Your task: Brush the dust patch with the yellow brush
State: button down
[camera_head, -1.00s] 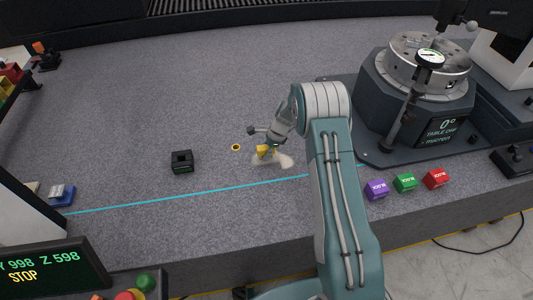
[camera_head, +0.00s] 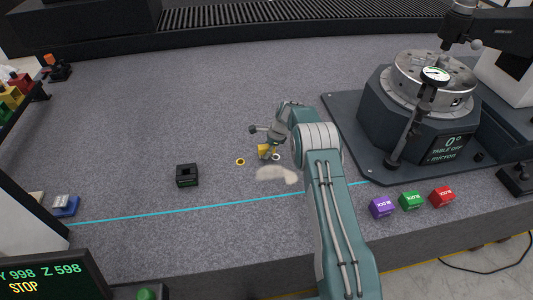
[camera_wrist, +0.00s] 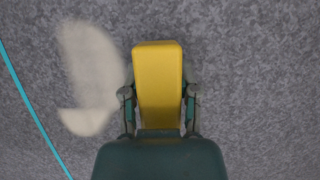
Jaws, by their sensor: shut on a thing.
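The yellow brush (camera_head: 263,151) is held in my gripper (camera_head: 269,147), low over the grey granite, just beyond the dust patch. In the wrist view the brush (camera_wrist: 158,75) fills the space between the two fingers of my gripper (camera_wrist: 159,95), which is shut on it. The pale dust patch (camera_head: 278,174) lies on the granite on the near side of the brush.
A small yellow ring (camera_head: 240,162) and a dark square block (camera_head: 187,175) lie to the left. A cyan line (camera_head: 200,209) crosses the near side. Purple (camera_head: 382,207), green (camera_head: 411,200) and red (camera_head: 442,196) blocks and a rotary table (camera_head: 425,110) stand right. The far granite is clear.

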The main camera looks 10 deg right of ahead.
aim_at(268, 178)
jog(key=shift+f, duration=0.6)
dwell(0.4)
jog(key=shift+s+r, duration=0.15)
jog(key=shift+s, duration=1.5)
jog(key=shift+s+f, duration=0.15)
jog(key=shift+s, duration=1.55)
jog(key=shift+s+f, duration=0.1)
jog(key=shift+s, duration=1.6)
jog(key=shift+w+r, duration=0.1)
jog(key=shift+w, duration=3.3)
jog(key=shift+w+f, duration=0.15)
jog(key=shift+w, duration=0.65)
jog(key=shift+w+f, duration=0.1)
jog(key=shift+w, duration=0.65)
jog(key=shift+s+r, duration=0.2)
jog(key=shift+s, duration=4.75)
jog(key=shift+r, duration=0.1)
jog(key=shift+r, duration=0.85)
